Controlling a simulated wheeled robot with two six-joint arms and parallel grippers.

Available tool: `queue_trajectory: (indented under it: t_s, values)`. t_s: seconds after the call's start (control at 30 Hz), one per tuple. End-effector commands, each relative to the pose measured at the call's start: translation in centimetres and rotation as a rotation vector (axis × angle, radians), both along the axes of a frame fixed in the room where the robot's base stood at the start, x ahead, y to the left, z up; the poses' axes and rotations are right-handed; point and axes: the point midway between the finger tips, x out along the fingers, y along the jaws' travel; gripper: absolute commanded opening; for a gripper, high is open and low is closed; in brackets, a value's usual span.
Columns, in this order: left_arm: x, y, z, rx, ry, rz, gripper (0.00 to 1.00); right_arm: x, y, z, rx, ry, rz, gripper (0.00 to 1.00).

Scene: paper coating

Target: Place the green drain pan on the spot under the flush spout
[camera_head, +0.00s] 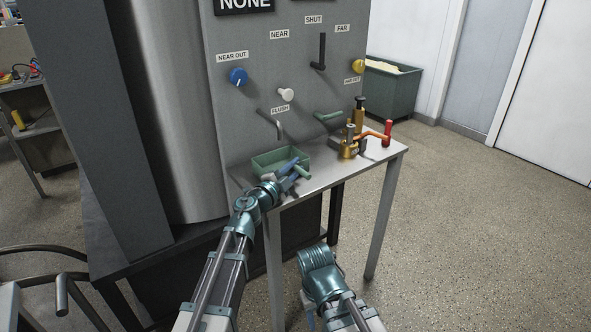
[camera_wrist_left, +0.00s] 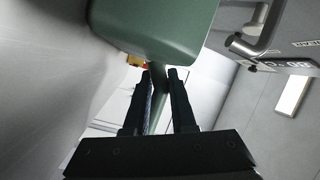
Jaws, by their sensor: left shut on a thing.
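The green drain pan (camera_head: 262,166) is at the left part of the grey table, below the flush spout (camera_head: 278,130) on the panel. I cannot tell if it rests on the table or is just above it. My left gripper (camera_head: 290,171) is shut on the pan's green handle (camera_head: 303,173). In the left wrist view the pan (camera_wrist_left: 160,28) fills the top and its handle runs between the fingers (camera_wrist_left: 163,78); the spout (camera_wrist_left: 243,47) shows at upper right. The spot under the spout is hidden by the pan. My right arm shows low in the head view, but its fingers do not.
On the table (camera_head: 345,167) right of the pan stand a brass fitting (camera_head: 348,146) and an orange-red handled tool (camera_head: 386,135). The panel carries a blue knob (camera_head: 238,76), a white knob (camera_head: 286,95) and a black lever (camera_head: 320,52). The table's front middle is clear.

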Motion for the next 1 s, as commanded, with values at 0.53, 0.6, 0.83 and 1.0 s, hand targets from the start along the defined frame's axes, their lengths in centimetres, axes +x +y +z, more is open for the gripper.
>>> queue_trajectory:
  t_s: [0.53,0.6,0.83,1.0]
  values:
    - [0.0,0.0,0.2,0.000,0.000,0.000,0.54,0.0,0.0,0.2,0.000,0.000,0.000,0.50]
    - [-0.6,0.3,0.2,0.000,0.000,0.001,0.54,0.0,0.0,0.2,0.000,0.000,0.000,0.50]
    - [-4.7,2.7,0.0,0.000,0.000,0.001,0.54,0.0,0.0,0.0,0.000,0.000,0.000,0.50]
    - [-7.5,4.4,-0.1,0.000,0.000,0.000,0.54,0.0,0.0,-0.2,0.000,0.000,0.000,0.50]
